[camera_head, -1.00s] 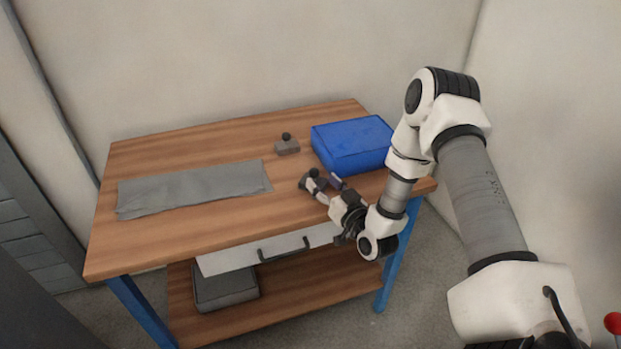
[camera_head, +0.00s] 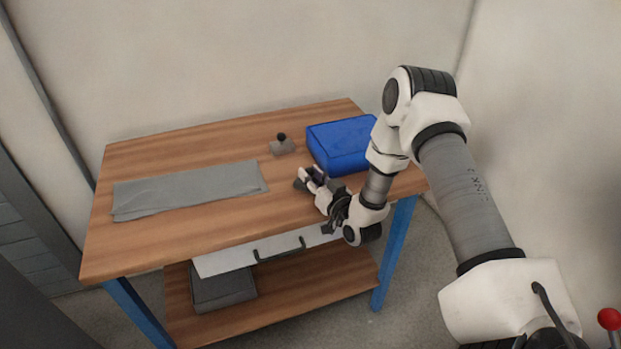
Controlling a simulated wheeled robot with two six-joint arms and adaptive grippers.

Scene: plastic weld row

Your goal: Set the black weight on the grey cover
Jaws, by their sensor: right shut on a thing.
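The grey cover (camera_head: 190,190) lies flat on the left part of the wooden table top. My right gripper (camera_head: 312,177) is over the table's right part, in front of the blue case. It is shut on a dark weight (camera_head: 299,186), which I take for the black weight. The weight is mostly hidden by the fingers; only a dark edge shows at their left. I cannot tell whether it still touches the table. A similar, lighter grey weight (camera_head: 283,147) with a black knob stands behind it. My left gripper is not in view.
A blue case (camera_head: 341,145) sits at the table's back right, close to my right arm. The wooden table top (camera_head: 230,225) is clear between the cover and my right gripper. A white drawer (camera_head: 232,258) and a grey box (camera_head: 222,289) are below.

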